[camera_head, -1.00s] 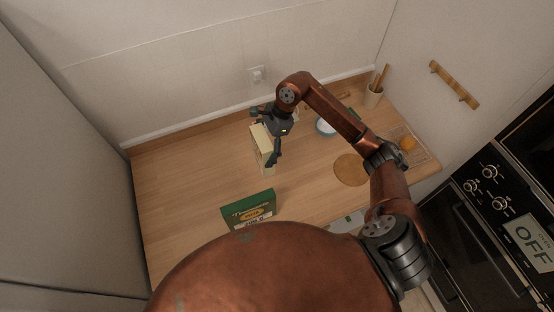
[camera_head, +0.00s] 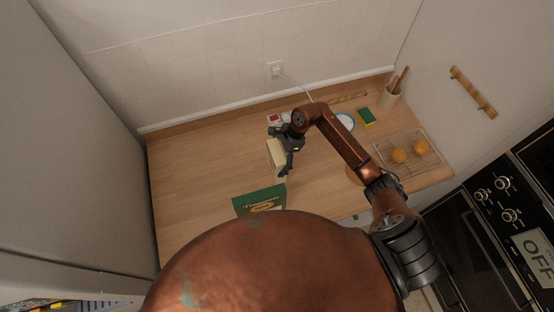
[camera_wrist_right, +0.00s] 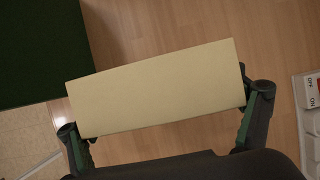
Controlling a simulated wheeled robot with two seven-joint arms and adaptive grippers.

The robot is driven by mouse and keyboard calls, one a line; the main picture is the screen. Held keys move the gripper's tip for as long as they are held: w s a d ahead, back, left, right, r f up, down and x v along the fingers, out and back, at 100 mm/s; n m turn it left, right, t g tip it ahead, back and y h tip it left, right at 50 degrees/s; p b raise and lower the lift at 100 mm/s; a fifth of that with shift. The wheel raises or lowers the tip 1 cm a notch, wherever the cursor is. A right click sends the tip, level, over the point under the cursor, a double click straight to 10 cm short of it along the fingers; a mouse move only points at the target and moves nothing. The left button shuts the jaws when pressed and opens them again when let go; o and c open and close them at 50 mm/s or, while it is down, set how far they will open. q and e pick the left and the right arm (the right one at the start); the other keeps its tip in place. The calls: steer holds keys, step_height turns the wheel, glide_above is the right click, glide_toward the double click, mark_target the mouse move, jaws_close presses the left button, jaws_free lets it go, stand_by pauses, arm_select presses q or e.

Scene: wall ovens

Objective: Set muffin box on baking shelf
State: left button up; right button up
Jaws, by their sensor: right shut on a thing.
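A pale cream box (camera_head: 276,153), likely the muffin box, is held over the wooden counter by my right gripper (camera_head: 287,152). In the right wrist view the box (camera_wrist_right: 158,88) spans the gap between the two fingers (camera_wrist_right: 165,118), and its visible face is plain. A dark green box (camera_head: 258,198) with a yellow label stands nearer me, partly hidden by my body; its edge fills the upper left of the wrist view (camera_wrist_right: 40,50). I cannot identify the baking shelf. My left gripper is not in view.
The counter (camera_head: 200,165) is clear on the left. Ovens (camera_head: 480,250) are far right; colourful items (camera_head: 45,304) show bottom left.

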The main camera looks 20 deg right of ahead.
steer(key=shift+f, duration=0.45)
steer(key=shift+f, duration=0.15)
steer(key=o, duration=1.3)
